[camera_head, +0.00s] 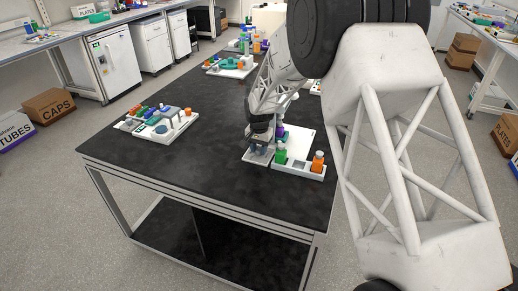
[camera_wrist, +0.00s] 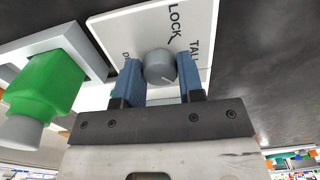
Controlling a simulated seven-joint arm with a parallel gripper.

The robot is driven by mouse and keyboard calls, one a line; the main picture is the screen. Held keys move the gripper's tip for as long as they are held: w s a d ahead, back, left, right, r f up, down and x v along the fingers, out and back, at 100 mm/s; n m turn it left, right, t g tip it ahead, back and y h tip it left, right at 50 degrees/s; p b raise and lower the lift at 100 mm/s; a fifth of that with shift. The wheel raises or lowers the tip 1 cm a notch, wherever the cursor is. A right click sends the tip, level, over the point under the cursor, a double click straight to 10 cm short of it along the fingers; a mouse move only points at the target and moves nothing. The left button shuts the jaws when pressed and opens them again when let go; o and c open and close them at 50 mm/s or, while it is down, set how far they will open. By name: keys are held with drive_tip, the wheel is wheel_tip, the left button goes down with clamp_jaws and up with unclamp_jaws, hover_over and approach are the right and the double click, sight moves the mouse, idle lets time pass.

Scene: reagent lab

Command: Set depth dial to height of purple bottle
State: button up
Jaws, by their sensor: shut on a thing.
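The depth dial (camera_wrist: 159,66) is a round grey knob on a white panel (camera_wrist: 128,28) in the wrist view. The panel carries the words LOCK and TALL and a partly hidden word starting with D. A pale mark shows on the knob's lower side. My gripper (camera_wrist: 162,82) has its blue fingers closed on the dial, one on each side. In the head view my gripper (camera_head: 259,143) is down at the left end of the white station. The purple bottle (camera_head: 280,131) stands behind the green bottle, partly hidden by my arm.
The green bottle (camera_head: 281,154) and an orange bottle (camera_head: 318,162) stand in the white rack (camera_head: 298,171). The green bottle is close left of my gripper in the wrist view (camera_wrist: 45,88). Another tray (camera_head: 180,131) of small items lies left. The black tabletop between is clear.

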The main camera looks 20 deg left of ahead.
sight(259, 149)
drive_tip(key=shift+m, duration=0.7)
drive_tip(key=o, duration=0.9)
drive_tip(key=shift+r, duration=0.15)
drive_tip(key=shift+r, duration=3.75)
